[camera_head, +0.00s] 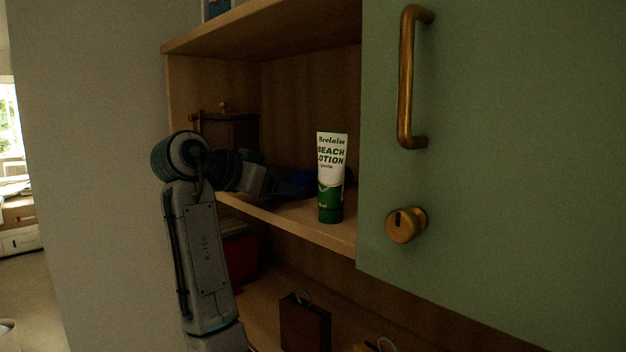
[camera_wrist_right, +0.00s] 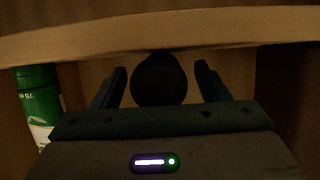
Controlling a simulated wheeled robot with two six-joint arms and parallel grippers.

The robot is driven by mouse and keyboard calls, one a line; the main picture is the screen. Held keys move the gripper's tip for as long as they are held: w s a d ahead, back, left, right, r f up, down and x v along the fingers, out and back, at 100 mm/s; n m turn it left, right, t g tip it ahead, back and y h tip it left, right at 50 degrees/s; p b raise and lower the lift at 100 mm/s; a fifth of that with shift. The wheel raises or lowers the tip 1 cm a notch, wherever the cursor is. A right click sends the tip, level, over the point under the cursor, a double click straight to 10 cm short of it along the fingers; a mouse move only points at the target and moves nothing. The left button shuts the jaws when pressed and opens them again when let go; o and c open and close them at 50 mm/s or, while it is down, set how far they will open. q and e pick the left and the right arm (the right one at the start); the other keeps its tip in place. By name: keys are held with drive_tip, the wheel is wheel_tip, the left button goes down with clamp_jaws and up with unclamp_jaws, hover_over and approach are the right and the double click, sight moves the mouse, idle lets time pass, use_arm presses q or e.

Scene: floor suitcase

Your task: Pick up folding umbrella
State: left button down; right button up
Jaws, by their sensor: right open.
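A dark round thing (camera_wrist_right: 158,82), likely the end of the folding umbrella, sits between the two fingers of my right gripper (camera_wrist_right: 160,72) in the right wrist view. The fingers stand apart, one on each side of it, with gaps showing. In the head view my right gripper (camera_head: 297,187) reaches onto the middle shelf, left of the lotion tube. A dark blue shape, perhaps the umbrella (camera_head: 348,177), shows partly there behind the tube; most of it is hidden. My left gripper is out of view.
A white and green lotion tube (camera_head: 331,180) stands upright near the edge of the shelf (camera_head: 340,236), close to the gripper. A wooden box (camera_head: 228,135) is at the back left. A green cabinet door (camera_head: 510,180) lies right. A small brown case (camera_head: 304,325) sits below.

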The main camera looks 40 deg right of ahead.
drive_tip(key=shift+a, duration=0.15)
drive_tip(key=c, duration=1.3)
drive_tip(key=shift+o, duration=0.2)
drive_tip(key=shift+r, duration=0.15)
